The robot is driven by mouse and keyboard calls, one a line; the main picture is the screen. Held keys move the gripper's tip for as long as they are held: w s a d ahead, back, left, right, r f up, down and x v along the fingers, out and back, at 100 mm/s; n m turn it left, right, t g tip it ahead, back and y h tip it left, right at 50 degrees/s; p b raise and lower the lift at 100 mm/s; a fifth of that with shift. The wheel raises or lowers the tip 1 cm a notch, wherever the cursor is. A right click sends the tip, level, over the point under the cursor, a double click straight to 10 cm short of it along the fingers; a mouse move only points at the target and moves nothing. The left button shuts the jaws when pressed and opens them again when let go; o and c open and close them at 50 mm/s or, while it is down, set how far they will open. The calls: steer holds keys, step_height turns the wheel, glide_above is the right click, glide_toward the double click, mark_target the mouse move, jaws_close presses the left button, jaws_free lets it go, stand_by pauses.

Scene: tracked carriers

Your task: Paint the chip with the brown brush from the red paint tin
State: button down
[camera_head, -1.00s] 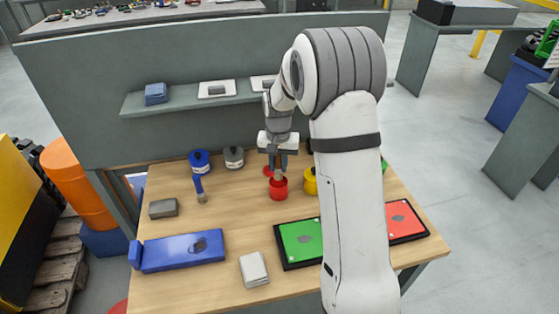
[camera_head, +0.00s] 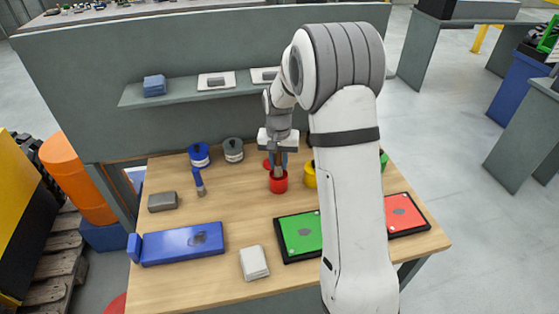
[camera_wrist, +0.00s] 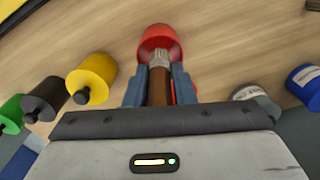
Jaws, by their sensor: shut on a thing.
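My gripper (camera_head: 278,158) is shut on the brown brush (camera_wrist: 159,84), its blue fingers on either side of the handle in the wrist view. The brush points down, with its pale bristles at the mouth of the red paint tin (camera_head: 278,184). In the wrist view the red tin (camera_wrist: 160,42) lies just beyond the bristles; I cannot tell how deep they reach. A green panel (camera_head: 300,234) and a red panel (camera_head: 404,214), each with a grey patch, lie on the table; I cannot tell whether either patch is the chip.
A blue-handled brush (camera_head: 199,183), grey block (camera_head: 162,201), blue case (camera_head: 182,243) and white pad (camera_head: 254,263) lie on the table. Blue (camera_head: 199,156), grey (camera_head: 233,151) and yellow (camera_head: 309,176) tins stand near the back. A shelf (camera_head: 190,97) runs behind. My arm hides part of the right side.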

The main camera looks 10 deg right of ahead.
steer(key=shift+f+b, duration=0.35)
steer(key=shift+f, duration=0.2)
stand_by(1.2)
steer(key=shift+r+p, duration=2.25)
steer(key=shift+r, duration=1.35)
steer(key=shift+f, duration=0.1)
